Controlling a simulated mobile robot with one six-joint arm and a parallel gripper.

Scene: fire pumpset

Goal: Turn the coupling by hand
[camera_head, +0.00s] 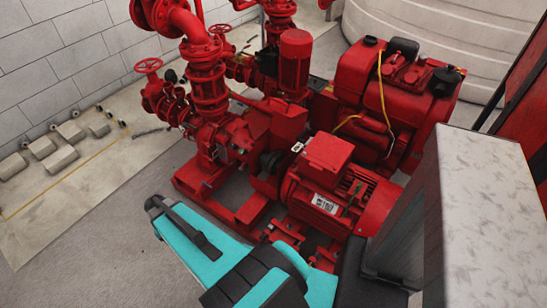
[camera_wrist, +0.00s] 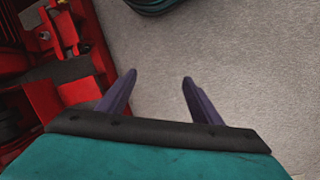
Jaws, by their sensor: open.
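The coupling (camera_head: 270,162) is a dark round part between the red pump and the red electric motor (camera_head: 340,195), partly hidden by red parts around it. In the wrist view the coupling cannot be made out for sure. My gripper (camera_wrist: 159,78) is open, its two purple fingers apart with only grey floor between them. It points at the floor to the right of the red pumpset base. In the head view my teal arm reaches across in front of the base, and the fingers do not show there.
The red base frame (camera_head: 215,195) and its parts (camera_wrist: 75,90) lie close to the left of my gripper. A red engine (camera_head: 395,90) stands behind the motor. Red pipes and valves (camera_head: 205,80) rise at the back. Bare grey floor (camera_head: 90,235) is free at the left.

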